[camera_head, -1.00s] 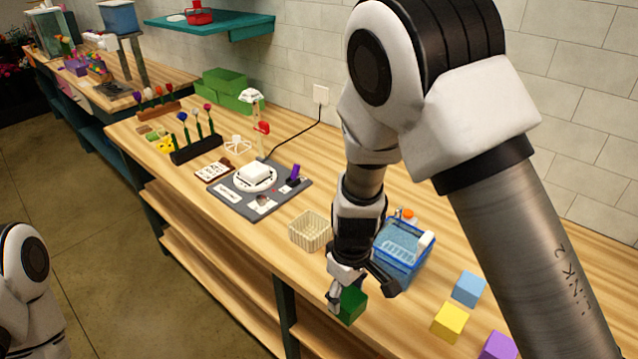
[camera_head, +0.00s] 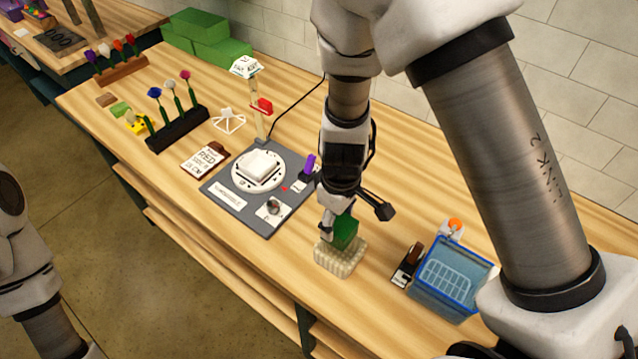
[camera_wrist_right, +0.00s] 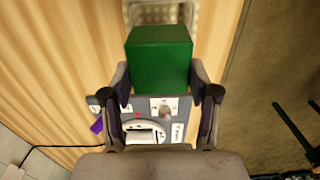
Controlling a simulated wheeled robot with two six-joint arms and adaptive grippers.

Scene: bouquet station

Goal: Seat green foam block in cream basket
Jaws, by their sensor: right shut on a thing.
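The green foam block (camera_head: 346,232) is held between the fingertips of my right gripper (camera_head: 337,222). It is at the cream basket (camera_head: 340,262), over its back part in the head view. I cannot tell if the block's bottom is above the rim or inside. In the right wrist view the block (camera_wrist_right: 160,60) sits between the two fingers of the right gripper (camera_wrist_right: 163,88) and covers part of the basket, whose pale rim (camera_wrist_right: 135,14) shows behind it. My left arm shows at the left edge of the head view; its gripper is out of view.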

